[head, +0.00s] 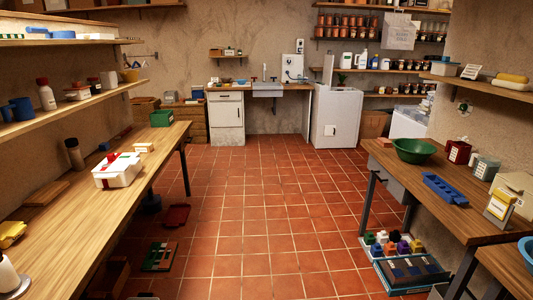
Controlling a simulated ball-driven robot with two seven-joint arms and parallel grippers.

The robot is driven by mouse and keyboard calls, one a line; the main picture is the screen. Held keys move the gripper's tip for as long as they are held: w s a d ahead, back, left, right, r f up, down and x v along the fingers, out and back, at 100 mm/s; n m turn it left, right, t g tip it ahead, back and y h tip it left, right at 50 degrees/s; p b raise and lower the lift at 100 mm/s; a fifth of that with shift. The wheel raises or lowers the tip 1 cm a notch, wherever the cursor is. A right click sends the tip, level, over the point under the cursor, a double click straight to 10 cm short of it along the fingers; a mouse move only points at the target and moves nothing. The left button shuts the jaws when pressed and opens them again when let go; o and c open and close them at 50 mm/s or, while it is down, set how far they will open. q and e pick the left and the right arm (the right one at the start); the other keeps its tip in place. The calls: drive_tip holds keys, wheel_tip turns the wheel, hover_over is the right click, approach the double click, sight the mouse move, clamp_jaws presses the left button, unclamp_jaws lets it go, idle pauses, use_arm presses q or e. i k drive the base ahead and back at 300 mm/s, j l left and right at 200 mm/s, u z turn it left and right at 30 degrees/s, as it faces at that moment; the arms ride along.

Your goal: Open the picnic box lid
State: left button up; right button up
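Neither of my grippers is in view.
The left table (88,228) also bears a dark cylinder (74,154), a wooden board (46,193), a yellow item (11,233) and a green box (161,118). A red tray (176,215) and a crate of colourful items (410,270) lie on the floor. The tiled middle floor (270,200) is clear.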

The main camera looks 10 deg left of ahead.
sight(122, 161)
drive_tip(key=i+u, duration=0.1)
drive_tip(key=i, duration=0.7)
drive_tip(key=i+l, duration=0.15)
drive_tip(key=i, duration=0.65)
drive_tip(key=i+l+u, duration=0.15)
drive_tip(key=i, duration=0.6)
